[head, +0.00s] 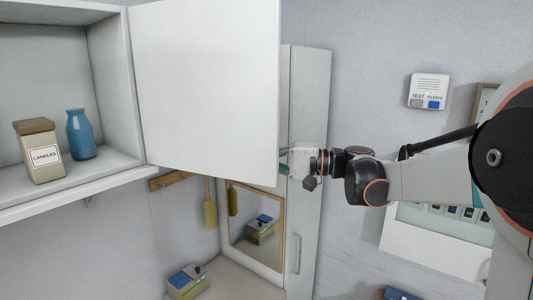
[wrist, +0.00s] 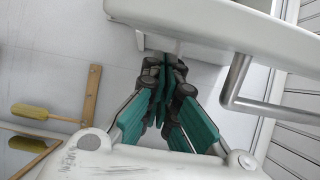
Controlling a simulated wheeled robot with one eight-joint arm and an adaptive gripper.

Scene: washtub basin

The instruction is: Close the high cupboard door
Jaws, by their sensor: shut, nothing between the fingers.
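The high cupboard (head: 62,203) is at the upper left in the head view, with its inside exposed. Its white door (head: 205,85) stands wide open, swung to the right. My gripper (head: 284,167) is at the door's lower right corner, its fingertips partly hidden there. In the wrist view, my gripper (wrist: 165,75) has its teal fingers together and empty. A white panel that looks like the door (wrist: 200,20) crosses the top of that view, close to the fingertips, with a metal bar handle (wrist: 235,85) to their right. I cannot tell whether the fingers touch the panel.
A candles canister (head: 40,150) and a blue bottle (head: 80,135) stand inside the cupboard. A tall pale cabinet (head: 310,130) stands behind the door's free edge. A wooden peg rail (head: 170,180), yellow brush (head: 210,205) and framed mirror (head: 280,230) are below.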

